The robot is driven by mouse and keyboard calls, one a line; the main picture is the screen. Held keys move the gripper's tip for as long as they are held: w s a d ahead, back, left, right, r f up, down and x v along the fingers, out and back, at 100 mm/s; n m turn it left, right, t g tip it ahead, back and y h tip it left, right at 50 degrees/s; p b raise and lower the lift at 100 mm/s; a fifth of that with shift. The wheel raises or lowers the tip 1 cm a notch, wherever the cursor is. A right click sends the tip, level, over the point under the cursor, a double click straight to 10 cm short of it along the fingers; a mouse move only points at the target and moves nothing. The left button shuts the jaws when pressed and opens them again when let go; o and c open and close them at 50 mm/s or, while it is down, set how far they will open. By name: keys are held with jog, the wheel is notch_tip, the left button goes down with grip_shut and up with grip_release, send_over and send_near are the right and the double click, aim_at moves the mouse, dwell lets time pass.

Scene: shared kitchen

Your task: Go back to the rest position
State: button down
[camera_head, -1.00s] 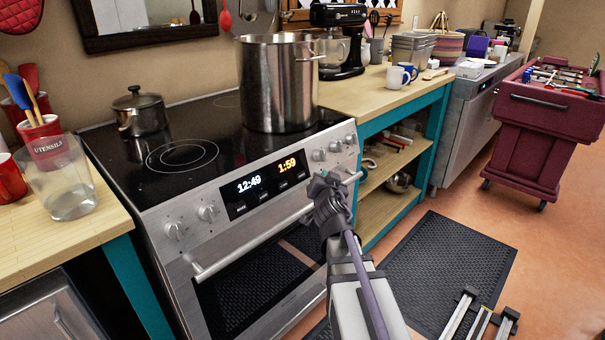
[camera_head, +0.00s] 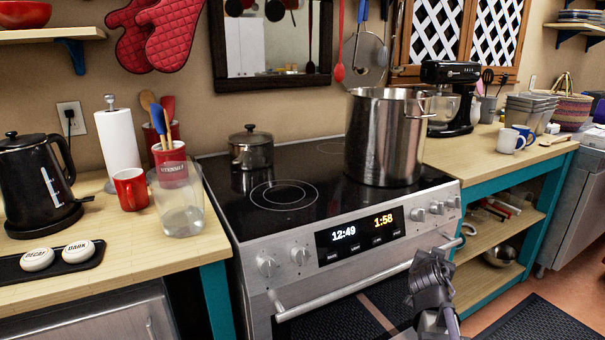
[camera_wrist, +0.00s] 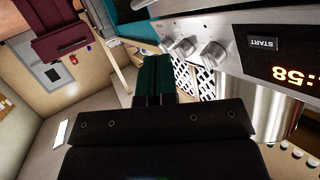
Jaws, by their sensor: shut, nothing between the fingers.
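My gripper (camera_head: 432,262) is in front of the stove (camera_head: 330,225), near the right end of the oven handle (camera_head: 350,288). It is shut and holds nothing. In the wrist view the closed fingers (camera_wrist: 154,82) point toward the stove's front panel, with knobs (camera_wrist: 212,54) and the lit timer (camera_wrist: 293,77) close by. I cannot tell whether the fingers touch the stove.
A tall steel pot (camera_head: 385,140) and a small lidded pot (camera_head: 251,148) stand on the cooktop. A clear container (camera_head: 178,205), red mug (camera_head: 131,188) and black kettle (camera_head: 35,180) are on the left counter. A dark mat (camera_head: 535,322) lies on the floor at right.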

jog(key=s+a+f+n+g+y, duration=0.3)
jog(key=s+a+f+g, duration=0.3)
jog(key=s+f+g, duration=0.15)
jog(key=s+a+f+n+g+y, duration=0.25)
jog(key=s+a, duration=0.25)
jog(key=a, duration=0.4)
jog(key=s+a+f+n+g+y, duration=0.2)
jog(key=s+a+n+y, duration=0.15)
jog(key=a, duration=0.55)
notch_tip(320, 180, up, 24)
jog(key=d+h+p, duration=0.1)
jog(key=p, duration=2.2)
jog(key=shift+s+f+m, duration=0.25)
jog(key=shift+m, duration=0.05)
